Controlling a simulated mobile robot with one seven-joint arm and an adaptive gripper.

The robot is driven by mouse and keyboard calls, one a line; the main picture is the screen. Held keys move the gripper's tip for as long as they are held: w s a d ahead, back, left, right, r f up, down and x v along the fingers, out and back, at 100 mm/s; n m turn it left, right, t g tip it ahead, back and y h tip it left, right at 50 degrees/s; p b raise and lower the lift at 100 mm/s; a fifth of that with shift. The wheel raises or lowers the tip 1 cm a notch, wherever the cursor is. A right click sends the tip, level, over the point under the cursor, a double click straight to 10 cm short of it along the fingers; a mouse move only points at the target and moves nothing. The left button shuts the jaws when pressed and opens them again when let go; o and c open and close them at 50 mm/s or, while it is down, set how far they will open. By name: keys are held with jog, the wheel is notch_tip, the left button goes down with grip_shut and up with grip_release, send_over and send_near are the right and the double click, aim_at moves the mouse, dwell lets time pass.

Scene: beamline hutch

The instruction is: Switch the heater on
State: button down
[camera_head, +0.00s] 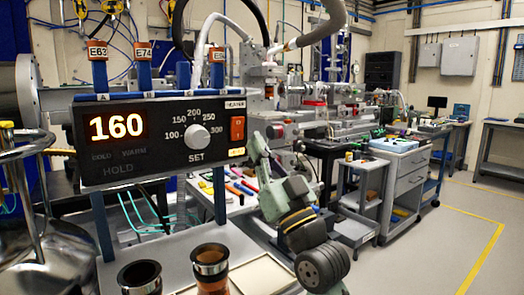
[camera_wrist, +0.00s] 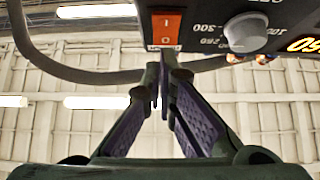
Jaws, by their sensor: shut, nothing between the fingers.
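A white SET dial (camera_head: 198,137) is right of the display. An orange-red rocker switch (camera_head: 237,129) is under the HEATER label at the box's right end. The switch also shows in the wrist view (camera_wrist: 166,29), marked I and O; I cannot tell which side is pressed. My gripper (camera_head: 259,143) is just right of the box's right end in the head view. In the wrist view its fingers (camera_wrist: 163,60) are shut and empty, close to the switch; contact is unclear.
Copper-coloured cups (camera_head: 210,262) stand below the controller. A shiny metal vessel (camera_head: 45,250) is at the lower left. A grey drawer cart (camera_head: 400,185) stands behind my arm. Open floor lies to the right.

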jog(key=f+b+v, duration=0.1)
jog(key=b+v, duration=0.4)
jog(key=v, duration=0.5)
jog(key=shift+w+a, duration=0.25)
jog(key=shift+w, duration=0.1)
jog(key=shift+f, duration=0.15)
